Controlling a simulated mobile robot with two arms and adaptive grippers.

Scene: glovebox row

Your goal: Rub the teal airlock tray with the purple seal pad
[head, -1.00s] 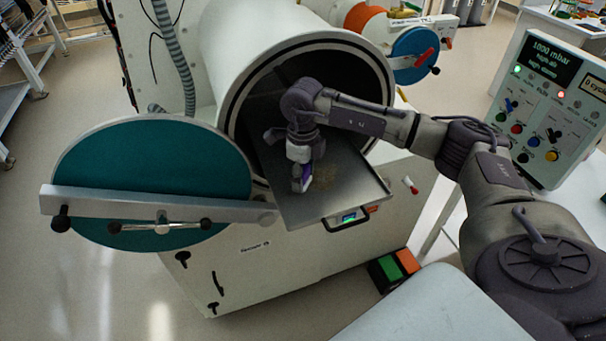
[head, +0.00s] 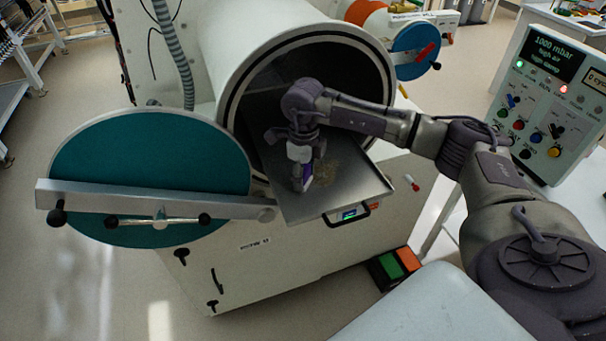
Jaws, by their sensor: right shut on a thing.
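The airlock tray (head: 345,195) is a grey metal tray that slides out of the round airlock with the teal door. A brownish smudge (head: 328,173) shows on its surface. My right gripper (head: 302,176) is over the left part of the tray, pointing down, shut on the purple seal pad (head: 307,172). The pad is mostly hidden by the fingers. It is at or just above the tray surface; I cannot tell whether it touches. My left gripper is not in view.
The teal airlock door (head: 150,170) stands open at the left with a metal bar across it. The airlock rim surrounds the tray's back end. A control panel (head: 550,105) stands at the right. Green and orange pedals (head: 397,262) lie below on the floor.

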